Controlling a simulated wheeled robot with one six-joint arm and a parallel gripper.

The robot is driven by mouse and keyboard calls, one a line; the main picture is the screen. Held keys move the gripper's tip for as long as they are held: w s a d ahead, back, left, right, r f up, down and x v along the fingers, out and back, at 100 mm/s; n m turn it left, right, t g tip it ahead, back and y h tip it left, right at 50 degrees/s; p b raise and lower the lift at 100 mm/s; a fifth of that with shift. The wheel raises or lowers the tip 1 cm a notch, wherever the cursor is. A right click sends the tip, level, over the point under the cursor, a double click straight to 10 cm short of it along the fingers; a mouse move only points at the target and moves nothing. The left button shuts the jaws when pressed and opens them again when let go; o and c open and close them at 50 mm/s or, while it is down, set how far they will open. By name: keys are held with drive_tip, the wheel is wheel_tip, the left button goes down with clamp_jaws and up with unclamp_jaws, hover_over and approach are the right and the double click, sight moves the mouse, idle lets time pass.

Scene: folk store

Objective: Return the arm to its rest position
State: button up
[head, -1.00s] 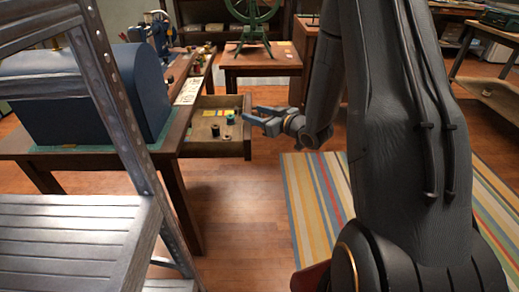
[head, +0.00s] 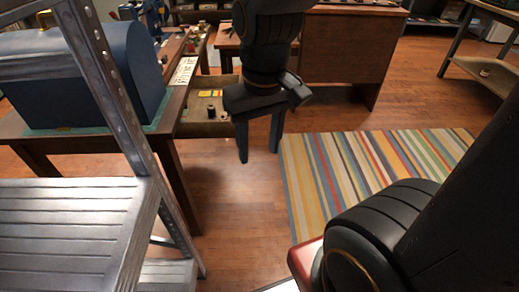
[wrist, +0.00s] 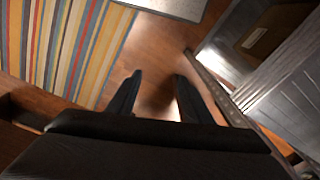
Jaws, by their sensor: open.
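My gripper (head: 258,158) points straight down in the head view, with its two fingers apart and nothing between them. It hangs in front of the right end of the open drawer (head: 188,128) and hides part of it. In the wrist view my gripper (wrist: 157,82) is open over bare wood floor (wrist: 160,52). My arm's upper links stand above the gripper, and another dark part of my arm fills the lower right of the head view.
Spools lie in the drawer. A striped rug (head: 320,185) lies right of the gripper. The floor between is clear.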

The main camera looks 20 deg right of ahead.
drive_tip(key=shift+s+a+r+g, duration=0.1)
drive_tip(key=shift+s+a+g, duration=0.1)
drive_tip(key=shift+s, duration=0.35)
drive_tip(key=shift+s+a+r+g, duration=0.1)
drive_tip(key=shift+s+a+g, duration=0.1)
drive_tip(key=shift+s, duration=0.35)
drive_tip(key=d+r+m+p, duration=0.1)
drive_tip(key=d+r+p, duration=0.3)
drive_tip(key=p, duration=0.8)
wheel_tip(320, 180, up, 2)
drive_tip(key=shift+s+d+r, duration=0.25)
drive_tip(key=shift+s+d, duration=0.1)
drive_tip(key=shift+d+p, duration=0.15)
drive_tip(key=shift+p, duration=0.15)
drive_tip(key=shift+c, duration=0.4)
